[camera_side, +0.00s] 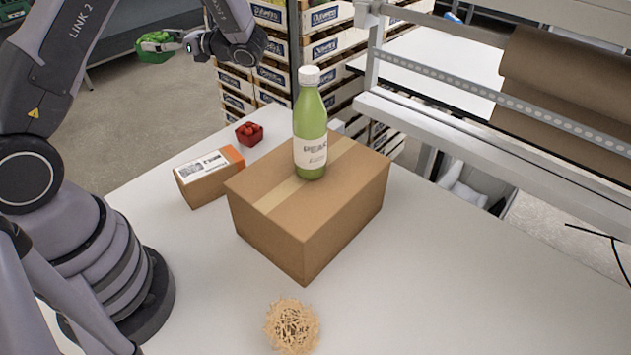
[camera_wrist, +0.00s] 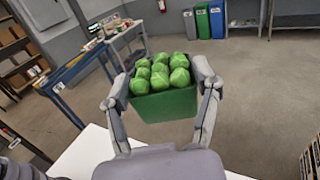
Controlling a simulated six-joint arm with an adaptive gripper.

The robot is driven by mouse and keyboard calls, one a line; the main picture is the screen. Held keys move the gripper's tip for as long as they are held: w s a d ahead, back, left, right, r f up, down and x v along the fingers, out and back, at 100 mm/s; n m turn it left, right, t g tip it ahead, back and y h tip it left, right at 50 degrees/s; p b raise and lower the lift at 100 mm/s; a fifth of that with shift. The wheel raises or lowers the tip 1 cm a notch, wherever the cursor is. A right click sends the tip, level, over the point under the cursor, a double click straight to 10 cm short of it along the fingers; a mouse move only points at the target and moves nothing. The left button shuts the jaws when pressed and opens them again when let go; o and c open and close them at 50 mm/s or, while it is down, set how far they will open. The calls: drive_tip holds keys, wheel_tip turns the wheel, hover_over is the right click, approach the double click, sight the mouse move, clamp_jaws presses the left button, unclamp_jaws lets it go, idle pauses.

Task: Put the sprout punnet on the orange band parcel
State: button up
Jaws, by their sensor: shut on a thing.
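The sprout punnet (camera_side: 157,47) is a green tub heaped with green sprouts, held up in the air at the top left of the side view. In the wrist view the punnet (camera_wrist: 165,106) sits between both fingers with the sprouts on top. My gripper (camera_side: 178,42) is shut on it; the fingers (camera_wrist: 160,90) press its two sides. The orange band parcel (camera_side: 208,180) is a small brown box with a white label and an orange band at one end. It lies on the white table, lower and to the right of the punnet, and its top is bare.
A large taped carton (camera_side: 310,215) stands right of the parcel with a green bottle (camera_side: 311,135) upright on it. A red punnet (camera_side: 249,134) sits just behind the parcel. A straw-coloured nest (camera_side: 292,326) lies in front. The white table (camera_side: 430,270) is clear at the right.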

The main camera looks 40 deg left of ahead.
drive_tip(key=s+d+f+n+g+h, duration=0.4)
drive_tip(key=s+d+f+n+h, duration=0.15)
drive_tip(key=n+h, duration=0.45)
drive_tip(key=s+d+f+n+g+h, duration=0.4)
drive_tip(key=s+n+h, duration=0.3)
drive_tip(key=h, duration=0.6)
drive_tip(key=n+t+h, duration=0.9)
drive_tip(key=n+t, duration=1)
drive_tip(key=t, duration=0.5)
hover_over(213, 156)
wheel_tip(213, 156, down, 8)
drive_tip(key=shift+r, duration=0.25)
drive_tip(key=shift+f, duration=2)
